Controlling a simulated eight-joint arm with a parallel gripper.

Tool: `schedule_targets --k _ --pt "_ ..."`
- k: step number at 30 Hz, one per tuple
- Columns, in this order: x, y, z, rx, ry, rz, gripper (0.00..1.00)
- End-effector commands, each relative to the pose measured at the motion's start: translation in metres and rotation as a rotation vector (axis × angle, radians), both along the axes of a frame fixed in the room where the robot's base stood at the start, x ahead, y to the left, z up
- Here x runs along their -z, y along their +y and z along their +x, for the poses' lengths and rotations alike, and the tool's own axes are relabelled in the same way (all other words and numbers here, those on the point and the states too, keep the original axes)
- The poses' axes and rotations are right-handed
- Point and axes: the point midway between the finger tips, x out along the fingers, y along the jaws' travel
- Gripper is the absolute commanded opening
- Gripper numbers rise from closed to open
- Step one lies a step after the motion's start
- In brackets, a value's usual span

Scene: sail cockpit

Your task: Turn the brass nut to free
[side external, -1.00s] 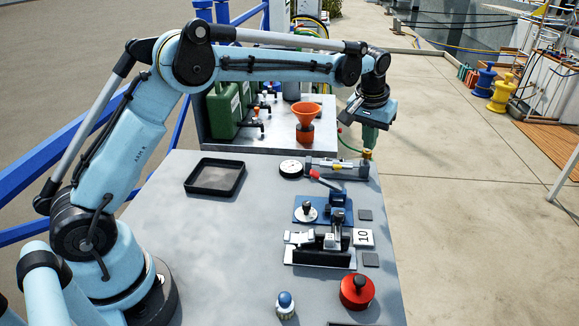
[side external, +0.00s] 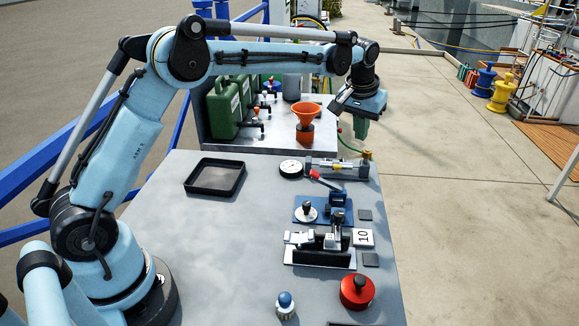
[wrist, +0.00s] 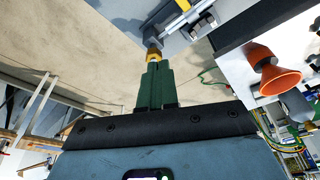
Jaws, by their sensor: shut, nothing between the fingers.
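The brass nut (side external: 367,155) sits at the right end of a grey cylinder fixture (side external: 337,167) near the table's far right corner. In the wrist view the nut (wrist: 153,54) shows just beyond the fingertips. My gripper (side external: 360,138) has green fingers and is shut and empty. It hangs above and slightly left of the nut in the side view, apart from it. In the wrist view the gripper (wrist: 158,68) partly overlaps the nut's lower edge.
An orange funnel (side external: 308,114) stands on the rear bench, left of my gripper. A white-faced gauge (side external: 291,169) and a red-handled blue clamp (side external: 337,197) are close to the fixture. A black tray (side external: 215,177) lies at left. The table's middle left is clear.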

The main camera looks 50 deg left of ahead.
Motion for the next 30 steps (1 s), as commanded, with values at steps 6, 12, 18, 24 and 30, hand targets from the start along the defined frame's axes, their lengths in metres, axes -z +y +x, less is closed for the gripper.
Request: schedule_targets --k 6,12,18,24,30 --pt "0.028 0.000 0.000 0.000 0.000 0.000 0.00" --pt "0.046 0.000 0.000 0.000 0.000 0.000 0.00" --pt "0.054 0.000 0.000 0.000 0.000 0.001 0.00" --pt "0.056 0.000 0.000 0.000 0.002 0.000 0.00" --pt "0.057 0.000 0.000 0.000 0.003 0.001 0.00"
